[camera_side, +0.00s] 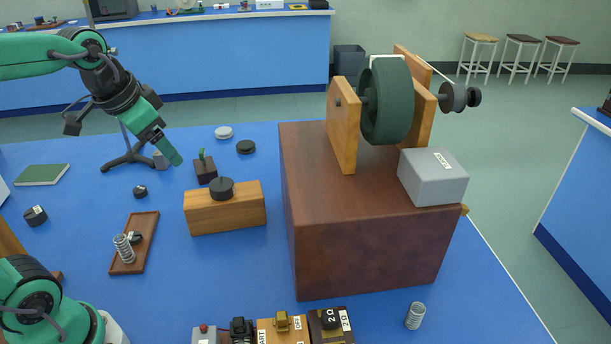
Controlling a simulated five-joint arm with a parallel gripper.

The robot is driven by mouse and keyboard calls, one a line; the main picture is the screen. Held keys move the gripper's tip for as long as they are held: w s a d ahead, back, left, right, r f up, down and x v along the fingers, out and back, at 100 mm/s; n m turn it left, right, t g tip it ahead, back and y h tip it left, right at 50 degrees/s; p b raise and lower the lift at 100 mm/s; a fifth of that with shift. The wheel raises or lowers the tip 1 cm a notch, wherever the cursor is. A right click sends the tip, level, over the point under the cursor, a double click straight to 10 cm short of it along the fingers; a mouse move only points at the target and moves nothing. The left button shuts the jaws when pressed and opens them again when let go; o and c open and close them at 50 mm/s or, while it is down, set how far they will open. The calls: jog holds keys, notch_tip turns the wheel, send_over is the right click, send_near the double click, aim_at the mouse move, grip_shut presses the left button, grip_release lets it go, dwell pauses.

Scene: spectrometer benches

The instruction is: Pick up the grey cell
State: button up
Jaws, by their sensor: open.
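A wooden block (225,210) with a black knob and a small dark block (206,171) with a green top stand to the right. A tray (143,252) holds a spring. A large brown box (365,255) bears a wheel and a grey box (433,178). Bare bench lies between them.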

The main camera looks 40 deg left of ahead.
jog(key=w+a+m+g, duration=0.2)
jog(key=w+a, duration=0.6)
jog(key=w, duration=0.2)
jog(key=m+g, duration=0.3)
jog(key=m, duration=0.4)
send_over(161, 156)
jog(key=w+a, duration=0.1)
jog(key=a, duration=0.1)
jog(key=shift+h, duration=0.3)
jog(key=f, duration=1.9)
jog(key=shift+w, duration=0.2)
jog(key=shift+s+a+f, duration=0.1)
jog(key=shift+a+f, duration=0.2)
jog(key=shift+f, duration=1.35)
jog(key=shift+f, duration=0.1)
jog(key=shift+f, duration=2.5)
